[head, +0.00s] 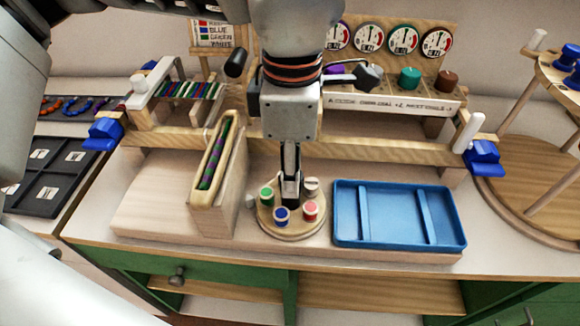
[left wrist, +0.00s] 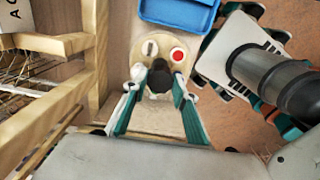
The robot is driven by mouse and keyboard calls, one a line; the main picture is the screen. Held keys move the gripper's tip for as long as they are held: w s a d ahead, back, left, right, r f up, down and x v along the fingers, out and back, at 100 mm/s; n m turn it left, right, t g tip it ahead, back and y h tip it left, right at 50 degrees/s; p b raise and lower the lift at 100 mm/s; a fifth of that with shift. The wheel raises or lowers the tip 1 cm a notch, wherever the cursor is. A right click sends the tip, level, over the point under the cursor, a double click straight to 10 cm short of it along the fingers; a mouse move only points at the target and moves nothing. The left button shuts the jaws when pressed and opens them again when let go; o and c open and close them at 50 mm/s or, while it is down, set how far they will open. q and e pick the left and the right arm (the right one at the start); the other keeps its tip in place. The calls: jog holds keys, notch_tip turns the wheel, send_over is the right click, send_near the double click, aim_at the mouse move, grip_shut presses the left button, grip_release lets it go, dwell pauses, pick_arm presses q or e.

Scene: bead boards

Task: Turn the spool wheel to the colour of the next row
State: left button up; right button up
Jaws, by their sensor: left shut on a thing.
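The spool wheel (head: 292,232) is a round wooden disc on the bench top. It carries a green spool (head: 267,196), a blue spool (head: 281,215), a red spool (head: 310,209) and a white spool (head: 311,186). Blue is nearest the bench's front edge. My left gripper (head: 290,190) points down and is shut on the wheel's dark centre knob (left wrist: 160,78), which is mostly hidden in the head view. The left wrist view shows the red and white spools beyond the knob. The colour card (head: 215,32) lists colours, including blue, green and white; its top is partly cut off.
A blue tray (head: 400,242) lies close right of the wheel. A tall narrow wooden holder (head: 232,185) with a green and purple bead strip stands close left. A bead loom (head: 150,98) and a dial rack (head: 400,98) are behind. The wheel's front is clear.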

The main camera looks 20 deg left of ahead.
dwell(0.5)
pick_arm(q)
jog(key=o, duration=1.1)
notch_tip(320, 180, up, 12)
